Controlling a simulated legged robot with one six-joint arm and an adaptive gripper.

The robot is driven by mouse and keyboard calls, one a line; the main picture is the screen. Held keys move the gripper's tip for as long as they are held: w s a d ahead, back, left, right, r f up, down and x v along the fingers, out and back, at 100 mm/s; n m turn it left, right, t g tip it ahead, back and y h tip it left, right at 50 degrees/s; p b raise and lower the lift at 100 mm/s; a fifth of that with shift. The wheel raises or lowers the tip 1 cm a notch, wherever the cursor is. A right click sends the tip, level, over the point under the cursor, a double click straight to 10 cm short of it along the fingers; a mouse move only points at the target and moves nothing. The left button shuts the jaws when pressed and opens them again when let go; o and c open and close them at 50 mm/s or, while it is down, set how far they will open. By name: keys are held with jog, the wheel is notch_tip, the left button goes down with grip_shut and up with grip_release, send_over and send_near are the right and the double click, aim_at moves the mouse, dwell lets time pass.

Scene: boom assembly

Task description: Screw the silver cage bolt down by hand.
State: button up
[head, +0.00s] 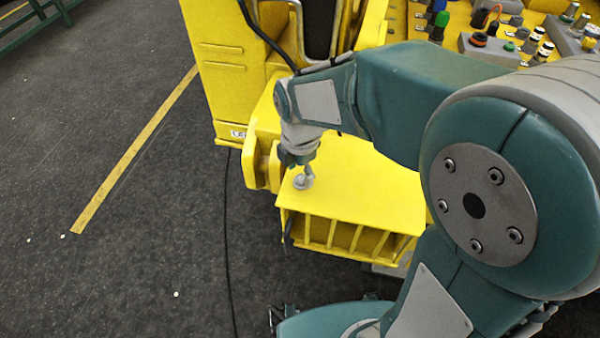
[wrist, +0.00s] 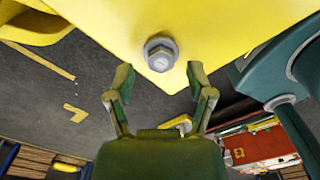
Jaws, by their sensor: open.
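The silver cage bolt (head: 303,181) stands on the flat yellow top of the boom part (head: 350,190), near its left corner. In the wrist view the bolt (wrist: 160,54) shows a hex head over a round washer or flange, close to the corner of the yellow plate (wrist: 205,25). My gripper (head: 300,160) points down just above the bolt. In the wrist view its two fingers (wrist: 160,76) are spread apart, one on each side of the bolt's line, with nothing between them. The bolt's shank is hidden, and I cannot tell if the fingers touch the head.
A tall yellow housing (head: 222,70) stands behind the bolt. Knobs and fittings (head: 500,42) lie on a yellow surface at the top right. A black cable (head: 228,240) runs along the dark floor (head: 110,220) at the left, which is mostly clear.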

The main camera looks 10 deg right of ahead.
jog(key=shift+a+f, duration=0.1)
jog(key=shift+f, duration=0.55)
grip_shut()
jog(key=shift+m, duration=0.4)
